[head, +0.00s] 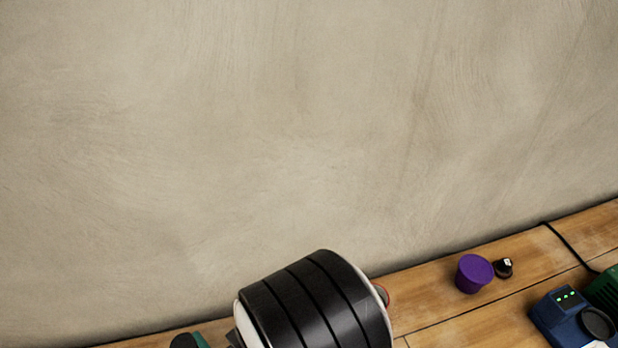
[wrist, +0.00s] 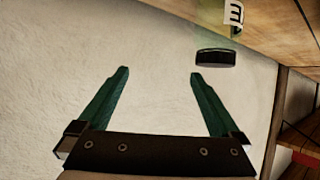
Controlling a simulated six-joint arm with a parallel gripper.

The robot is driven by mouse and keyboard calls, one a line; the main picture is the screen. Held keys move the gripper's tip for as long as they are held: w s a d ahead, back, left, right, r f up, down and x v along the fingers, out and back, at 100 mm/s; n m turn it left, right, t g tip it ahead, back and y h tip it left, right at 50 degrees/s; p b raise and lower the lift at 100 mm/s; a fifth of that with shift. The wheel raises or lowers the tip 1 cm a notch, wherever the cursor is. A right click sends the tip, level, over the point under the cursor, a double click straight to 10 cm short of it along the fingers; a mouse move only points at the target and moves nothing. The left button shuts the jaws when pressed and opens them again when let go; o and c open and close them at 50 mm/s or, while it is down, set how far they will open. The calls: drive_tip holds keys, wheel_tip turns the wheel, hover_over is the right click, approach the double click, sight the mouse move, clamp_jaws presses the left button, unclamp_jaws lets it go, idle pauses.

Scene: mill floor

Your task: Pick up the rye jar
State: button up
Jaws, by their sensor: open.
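In the wrist view my gripper (wrist: 159,73) is open, its two green fingers spread with nothing between them. A clear jar with a black lid (wrist: 215,57) shows at the top, beyond and to the right of the right fingertip and apart from it. It appears upside down in this view. Its pale label (wrist: 233,15) shows only part of a dark letter and is cut by the frame edge, so I cannot tell whether it is the rye jar. In the head view my arm hides much of the bench, and no jar can be made out for sure.
In the head view a purple cup (head: 473,274) stands on the wooden bench (head: 450,328), with a small black item (head: 503,267) beside it. A blue device with green lights (head: 570,318) and a black cable (head: 568,245) lie right. A plain wall (head: 250,130) rises behind.

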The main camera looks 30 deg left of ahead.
sight(177, 341)
drive_tip(key=s+a+f+n+g+y, duration=0.1)
drive_tip(key=s+a+f+n+g, duration=0.15)
drive_tip(key=s, duration=0.45)
drive_tip(key=x, duration=0.6)
drive_tip(key=shift+w+a+f, duration=0.1)
drive_tip(key=shift+w+f, duration=0.1)
drive_tip(key=shift+w, duration=0.05)
drive_tip(key=shift+y, duration=0.3)
clamp_jaws()
